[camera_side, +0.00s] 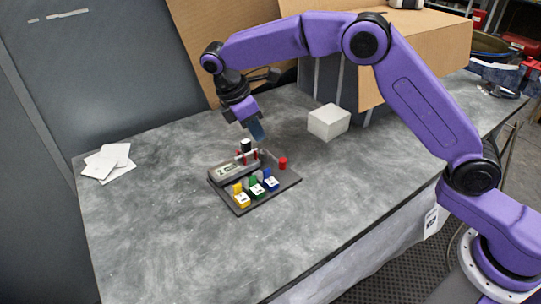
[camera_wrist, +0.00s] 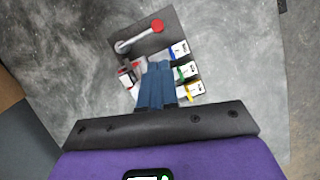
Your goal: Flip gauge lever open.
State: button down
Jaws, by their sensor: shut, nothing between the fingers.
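A dark board (camera_side: 243,208) on the table carries a grey gauge box with a display (camera_side: 234,168). A lever with a red knob (camera_side: 283,163) stands at the board's right side. In the wrist view the lever is a pale metal arm (camera_wrist: 138,38) running from a round pivot to the red knob (camera_wrist: 157,26). My gripper (camera_side: 258,138) is above the board's back edge, apart from the lever. Its blue fingers (camera_wrist: 157,64) are together and empty, and they hide part of the board in the wrist view.
Yellow (camera_side: 241,197), green (camera_side: 256,189) and blue (camera_side: 271,182) blocks with white labels line the board's front. A black-topped part with red bits (camera_side: 246,147) stands behind the gauge. A white box (camera_side: 328,122) and papers (camera_side: 108,162) lie farther off. The front table is clear.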

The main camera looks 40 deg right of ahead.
jog(key=shift+f, duration=0.1)
send_near(271, 156)
jog(key=s+f, duration=0.3)
jog(key=s+d+f, duration=0.1)
jog(key=s+f, duration=0.1)
jog(key=shift+f, duration=0.1)
dwell(0.4)
